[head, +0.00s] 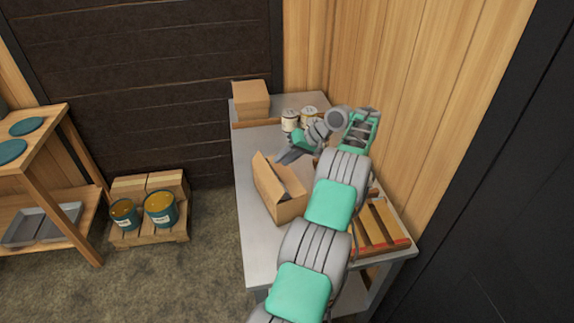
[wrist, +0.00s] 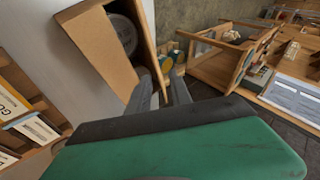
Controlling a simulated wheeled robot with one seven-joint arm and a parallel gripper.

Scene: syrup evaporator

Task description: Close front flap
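An open cardboard box (head: 281,203) stands on the grey table, with a flap (head: 263,170) standing up along its left side. In the wrist view the box (wrist: 97,48) is at the upper left, and a round grey thing (wrist: 122,35) shows inside it. My gripper (head: 281,160) is just beyond the box in the head view, near the far end of the raised flap. My arm hides part of the box's right side.
A closed carton (head: 251,101) and white cans (head: 290,120) stand at the back of the table (head: 247,163). A wooden crate (head: 381,224) lies at the right by the wall. Buckets (head: 160,209) stand on a floor pallet to the left.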

